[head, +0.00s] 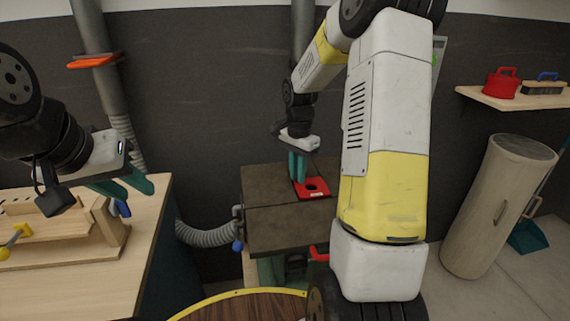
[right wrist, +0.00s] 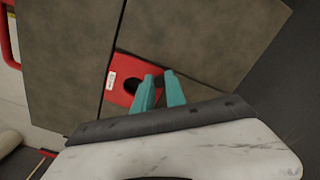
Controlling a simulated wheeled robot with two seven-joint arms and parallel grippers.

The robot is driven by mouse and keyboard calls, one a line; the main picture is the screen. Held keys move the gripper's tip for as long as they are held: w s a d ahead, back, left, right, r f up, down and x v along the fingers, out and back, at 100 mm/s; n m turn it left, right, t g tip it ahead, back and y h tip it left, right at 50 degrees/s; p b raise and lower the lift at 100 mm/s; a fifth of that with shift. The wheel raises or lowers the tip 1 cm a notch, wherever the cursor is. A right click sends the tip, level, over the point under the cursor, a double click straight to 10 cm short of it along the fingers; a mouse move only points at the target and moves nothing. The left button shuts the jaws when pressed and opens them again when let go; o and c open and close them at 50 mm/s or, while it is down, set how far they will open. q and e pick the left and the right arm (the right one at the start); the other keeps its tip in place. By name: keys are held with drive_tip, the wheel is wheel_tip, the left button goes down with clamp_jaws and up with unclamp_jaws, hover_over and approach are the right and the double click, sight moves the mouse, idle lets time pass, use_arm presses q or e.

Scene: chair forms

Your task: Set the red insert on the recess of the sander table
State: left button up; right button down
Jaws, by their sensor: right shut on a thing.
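The red insert (head: 316,187) is a flat red plate with a round dark hole and a small white label. It also shows in the right wrist view (right wrist: 117,92), beside the table's dark seam. My right gripper (head: 299,181) is shut on the insert at one side, pointing down; its teal fingers also show in the right wrist view (right wrist: 158,88). The sander table (head: 280,233) is a dark brown-grey split top. The insert is at or just above its surface; I cannot tell if it touches. The recess is not visible. My left gripper (head: 128,187) is open and empty.
A wooden workbench (head: 140,232) with a wooden jig stands at left. A grey hose (head: 205,236) runs to the sander. A round yellow-rimmed top (head: 240,304) is in front. A tall beige cylinder (head: 497,205) and a shelf (head: 515,98) are at right.

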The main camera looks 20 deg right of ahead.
drive_tip(key=shift+f, duration=0.45)
drive_tip(key=c, duration=1.3)
unclamp_jaws()
drive_tip(key=shift+r, duration=3.85)
drive_tip(key=shift+r, duration=0.1)
drive_tip(key=s+a+r+n+t, duration=0.2)
drive_tip(key=s+r+n, duration=0.1)
drive_tip(key=s, duration=0.4)
drive_tip(key=s+a+r+n+t+y, duration=0.1)
drive_tip(key=s+a+r+n+t, duration=0.1)
drive_tip(key=s, duration=0.6)
drive_tip(key=s+a+r+n+t+y, duration=0.1)
drive_tip(key=s+a+r+n+t, duration=0.1)
drive_tip(key=s+r+n, duration=0.4)
drive_tip(key=shift+s+a+n, duration=0.5)
drive_tip(key=shift+s+a, duration=0.4)
drive_tip(key=shift+s, duration=0.05)
